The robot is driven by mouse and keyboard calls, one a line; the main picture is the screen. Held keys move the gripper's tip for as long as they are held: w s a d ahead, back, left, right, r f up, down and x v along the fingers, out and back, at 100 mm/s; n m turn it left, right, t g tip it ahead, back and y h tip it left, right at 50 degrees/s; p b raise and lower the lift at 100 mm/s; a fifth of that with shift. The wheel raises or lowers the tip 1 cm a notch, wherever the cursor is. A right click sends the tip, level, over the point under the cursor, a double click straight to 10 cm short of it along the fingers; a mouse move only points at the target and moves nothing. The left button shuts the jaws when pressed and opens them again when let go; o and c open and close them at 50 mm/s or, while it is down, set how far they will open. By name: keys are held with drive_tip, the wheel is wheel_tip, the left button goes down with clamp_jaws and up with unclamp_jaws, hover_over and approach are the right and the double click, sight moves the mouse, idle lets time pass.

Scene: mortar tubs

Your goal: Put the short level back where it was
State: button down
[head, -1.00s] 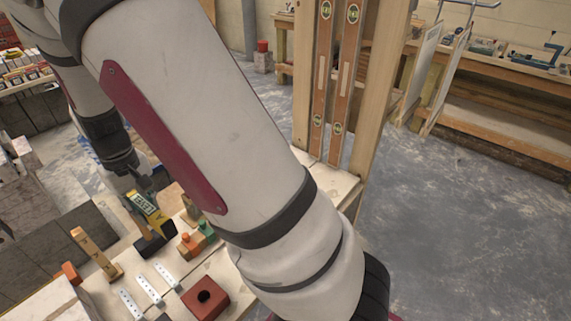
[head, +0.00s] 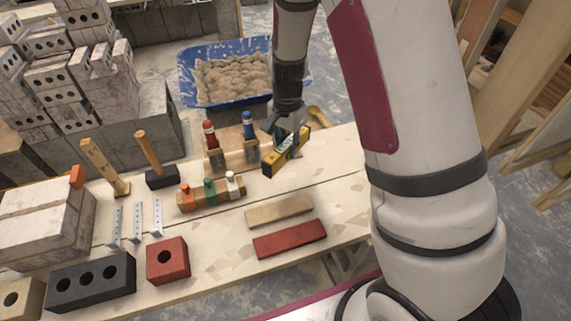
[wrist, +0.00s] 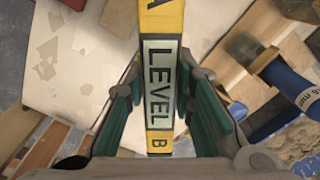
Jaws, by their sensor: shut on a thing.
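The short level (head: 279,160) is a yellow and black bar with a pale label. In the wrist view the level (wrist: 160,50) reads "LEVEL B" and runs away from me between the fingers. My gripper (head: 291,136) is shut on it, and in the wrist view its green-padded fingers (wrist: 160,95) flank the level on both sides. The level is tilted in the head view and appears over the bench, right of the blue-handled tool (head: 249,126). I cannot tell whether it touches anything below.
A red-handled tool (head: 211,135) stands beside the blue one. A rack of coloured pieces (head: 210,194), a tan strip (head: 279,211), a red strip (head: 289,239) and a red block (head: 167,261) lie on the bench (head: 335,195). A blue sand tub (head: 190,92) is behind.

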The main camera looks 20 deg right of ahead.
sight(285, 183)
drive_tip(key=shift+w+f+m+b, duration=0.35)
drive_tip(key=shift+f+m+b, duration=0.85)
drive_tip(key=shift+f, duration=1.1)
drive_tip(key=shift+w+f+m+b, duration=0.3)
drive_tip(key=shift+f+m+b, duration=0.9)
drive_tip(key=shift+f, duration=1.1)
drive_tip(key=shift+w+f+m+b, duration=0.35)
drive_tip(key=shift+f+m+b, duration=0.85)
drive_tip(key=shift+f, duration=1.1)
drive_tip(key=shift+f+b, duration=0.45)
drive_tip(key=shift+f, duration=0.05)
drive_tip(key=c, duration=1.3)
unclamp_jaws()
